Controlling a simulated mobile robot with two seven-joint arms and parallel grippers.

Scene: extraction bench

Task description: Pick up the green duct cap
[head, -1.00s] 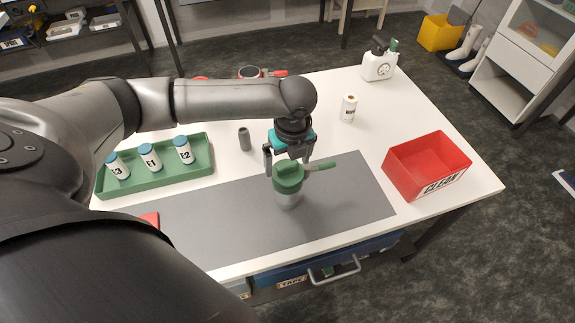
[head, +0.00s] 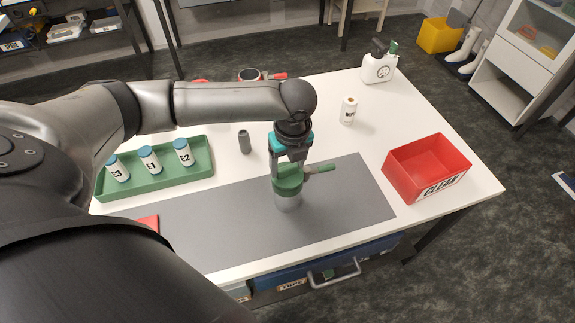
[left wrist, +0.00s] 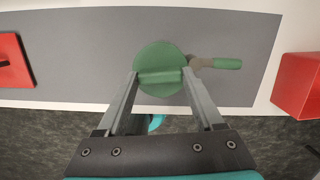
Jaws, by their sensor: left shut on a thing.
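The green duct cap (head: 286,187) sits on top of a short grey cylinder (head: 288,203) that stands on the grey mat. In the left wrist view the cap (left wrist: 160,55) is a round disc with a raised bar across it. My left gripper (head: 288,172) points down from above and is shut on the cap's bar, with one finger at each end of it. In the left wrist view my left gripper (left wrist: 160,77) shows both fingertips against the bar. I cannot tell any gap between cap and cylinder. My right gripper is not in view.
A green-handled part (head: 320,168) sticks out right beside the cap. A red bin (head: 425,168) stands right of the grey mat (head: 350,200). A green tray (head: 200,172) with labelled jars is at the left. A dark grey cylinder (head: 244,142) and a white bottle (head: 348,110) stand behind.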

